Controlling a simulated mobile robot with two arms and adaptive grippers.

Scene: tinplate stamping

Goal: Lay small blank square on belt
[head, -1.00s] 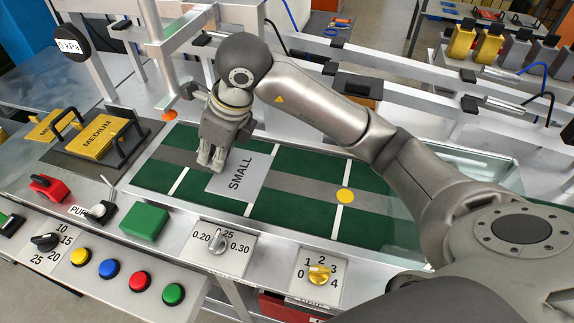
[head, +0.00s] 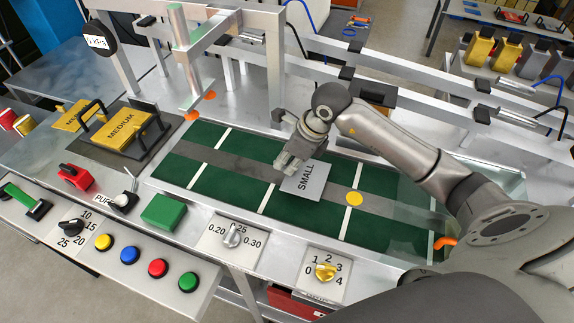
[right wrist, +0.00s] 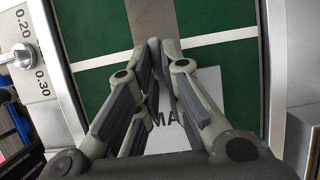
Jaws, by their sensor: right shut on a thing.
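The small blank, a grey square marked SMALL (head: 310,186), is over the grey middle strip and green surface of the belt (head: 222,183), to the left of a yellow disc. My right gripper (head: 286,165) is shut on its left edge. In the right wrist view the fingers (right wrist: 155,48) are close together, with the blank (right wrist: 207,84) under them and its letters partly covered. I cannot tell whether the blank touches the belt or is slightly above it. My left gripper is not in view.
The yellow disc (head: 354,198) lies on the belt. A panel with dials and coloured buttons (head: 130,255) runs along the front. A press frame (head: 182,60) stands behind. Much of the belt's left part is clear.

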